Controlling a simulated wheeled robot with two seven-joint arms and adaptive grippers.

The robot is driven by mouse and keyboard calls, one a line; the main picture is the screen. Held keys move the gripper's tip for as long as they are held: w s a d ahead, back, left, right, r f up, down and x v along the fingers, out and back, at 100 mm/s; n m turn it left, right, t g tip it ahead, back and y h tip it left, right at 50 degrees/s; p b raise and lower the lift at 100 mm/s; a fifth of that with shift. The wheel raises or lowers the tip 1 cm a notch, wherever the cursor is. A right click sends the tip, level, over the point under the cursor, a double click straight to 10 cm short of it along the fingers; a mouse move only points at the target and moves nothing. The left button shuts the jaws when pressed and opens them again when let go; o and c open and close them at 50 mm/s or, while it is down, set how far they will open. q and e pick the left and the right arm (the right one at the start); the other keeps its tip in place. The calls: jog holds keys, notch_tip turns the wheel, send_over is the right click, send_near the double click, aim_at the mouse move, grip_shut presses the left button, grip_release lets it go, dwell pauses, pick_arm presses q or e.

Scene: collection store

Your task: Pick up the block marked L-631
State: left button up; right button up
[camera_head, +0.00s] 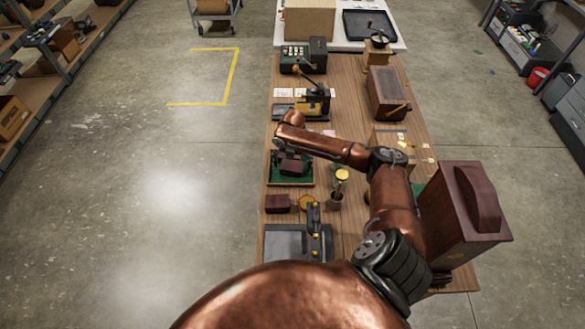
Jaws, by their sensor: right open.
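Two dark red blocks show on the wooden table. One block (292,168) sits on or over the small green mat (290,182), right by my right gripper. The other block (277,204) lies on bare wood nearer to me, left of a small round brass-coloured item. No marking can be read on either, so I cannot tell which is L-631. My copper right arm reaches across the table from the right and bends down at its end. My right gripper (285,156) is open, small and partly hidden by its wrist; contact with the block cannot be told. My left gripper is not in view.
The table (345,105) is crowded. A large dark red case (464,215) stands at the right edge, a long brown box (387,93) farther back. A cup (335,201) stands right of the mat, a grey metal device (285,241) in front. Floor left of the table is clear.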

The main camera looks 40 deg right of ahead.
jog(key=shift+c, duration=0.4)
jog(key=c, duration=1.3)
jog(key=shift+o, duration=0.2)
jog(key=shift+r, duration=0.15)
